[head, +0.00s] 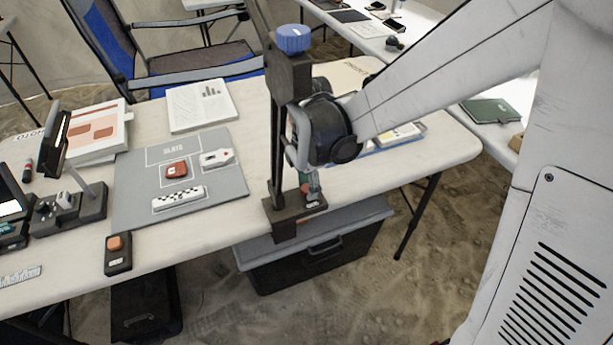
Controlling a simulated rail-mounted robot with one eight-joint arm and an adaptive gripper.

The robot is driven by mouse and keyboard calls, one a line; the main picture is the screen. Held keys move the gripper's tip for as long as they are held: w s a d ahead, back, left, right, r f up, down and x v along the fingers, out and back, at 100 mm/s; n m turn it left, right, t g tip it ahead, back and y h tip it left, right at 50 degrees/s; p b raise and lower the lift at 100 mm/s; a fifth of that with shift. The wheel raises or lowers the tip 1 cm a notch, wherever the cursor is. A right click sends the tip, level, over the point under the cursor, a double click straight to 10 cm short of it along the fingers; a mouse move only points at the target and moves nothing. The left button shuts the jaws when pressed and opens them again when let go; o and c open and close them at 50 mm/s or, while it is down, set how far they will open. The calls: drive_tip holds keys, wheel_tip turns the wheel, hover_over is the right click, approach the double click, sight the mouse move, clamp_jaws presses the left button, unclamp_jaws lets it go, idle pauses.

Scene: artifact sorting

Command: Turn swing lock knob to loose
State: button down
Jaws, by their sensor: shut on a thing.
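A dark upright stand (277,165) is at the table's front edge in the head view. A blue ribbed knob (293,39) sits on top of its dark head block; I cannot read any mark or setting on it. My gripper (312,186) hangs below my black wrist joint, beside the post and low over the stand's base (284,222). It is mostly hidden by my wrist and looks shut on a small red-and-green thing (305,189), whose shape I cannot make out. My gripper is well below the blue knob and apart from it.
A grey slate mat (225,142) holding several small artifacts lies left of the stand. A small dark box with an orange button (117,253) is at the front edge. A lidded grey crate (315,255) stands on the ground under the stand.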

drive_tip(key=shift+n, duration=1)
drive_tip(key=c, duration=1.4)
unclamp_jaws()
drive_tip(key=shift+r, duration=0.15)
wheel_tip(320, 180, up, 12)
drive_tip(key=shift+f, duration=0.15)
drive_tip(key=s+d+r+m+t+p, duration=0.1)
drive_tip(key=s+d+m, duration=0.3)
drive_tip(key=m, duration=0.4)
drive_tip(key=s+d+r+m+t+p, duration=0.2)
drive_tip(key=s+d+r+m+t, duration=0.1)
drive_tip(key=m, duration=0.5)
drive_tip(key=s+d+r+m+t+p, duration=0.1)
drive_tip(key=s+d+r+m+t, duration=0.2)
drive_tip(key=s+d+m, duration=0.4)
drive_tip(key=shift+s+d+r+m, duration=0.1)
drive_tip(key=shift+d+r+m, duration=0.15)
drive_tip(key=shift+d+m, duration=0.25)
